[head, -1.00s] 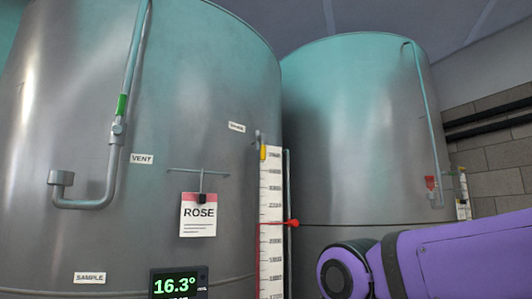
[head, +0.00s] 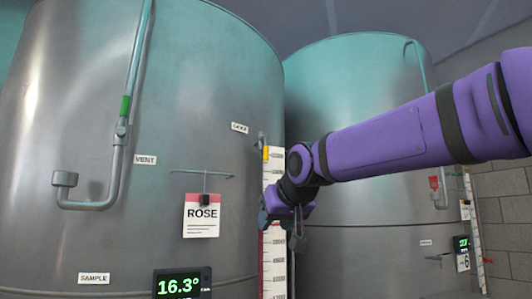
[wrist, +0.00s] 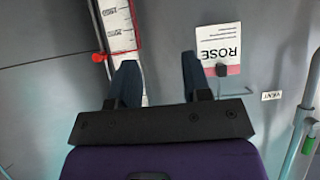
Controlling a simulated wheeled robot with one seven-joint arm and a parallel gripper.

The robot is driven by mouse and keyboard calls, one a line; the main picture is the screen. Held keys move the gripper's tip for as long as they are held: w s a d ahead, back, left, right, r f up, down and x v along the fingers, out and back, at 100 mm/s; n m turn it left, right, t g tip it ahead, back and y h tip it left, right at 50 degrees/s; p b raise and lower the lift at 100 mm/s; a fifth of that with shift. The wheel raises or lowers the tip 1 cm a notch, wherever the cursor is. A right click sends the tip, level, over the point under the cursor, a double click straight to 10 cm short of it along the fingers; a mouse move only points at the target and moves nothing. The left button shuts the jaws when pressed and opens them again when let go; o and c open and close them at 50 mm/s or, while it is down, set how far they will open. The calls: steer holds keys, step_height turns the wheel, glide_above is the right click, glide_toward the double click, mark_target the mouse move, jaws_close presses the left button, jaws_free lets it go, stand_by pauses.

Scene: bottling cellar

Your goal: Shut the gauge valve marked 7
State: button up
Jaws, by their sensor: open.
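A pale gauge strip (head: 273,258) with dark marks runs up the right side of the near steel tank (head: 90,150). A small yellow-handled fitting (head: 265,153) sits at its top, beside a small label (head: 239,128) too blurred to read surely. I see no legible 7. My gripper (head: 283,222) hangs in front of the strip, hiding part of it. In the wrist view, my gripper (wrist: 158,64) is open and empty. The strip (wrist: 115,22) and a red knob (wrist: 99,57) lie beyond its left finger, and the knob looks apart from the fingers.
A ROSE card (head: 201,216) hangs on the near tank. A vent pipe (head: 117,160) and a 16.3° display (head: 182,284) are at left. The second tank (head: 360,250) stands at right, with a plate marked 6 (head: 463,262) and a red-handled fitting (head: 434,183).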

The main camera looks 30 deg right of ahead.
mark_target(267, 151)
steer(key=w+d+r+m+t+h, duration=0.1)
steer(key=w+d+r+t, duration=0.2)
steer(key=r, duration=0.4)
steer(key=w+d+r+t+h, duration=0.1)
steer(key=w+d+r, duration=0.3)
steer(key=w+r, duration=0.3)
steer(key=w+d+r+m+t+h, duration=0.1)
steer(key=w+d+r+t+h, duration=0.15)
steer(key=r, duration=0.55)
steer(key=shift+g+y, duration=0.25)
steer(key=shift+y, duration=0.2)
steer(key=x, duration=1.1)
steer(key=shift+d, duration=0.1)
jaws_close()
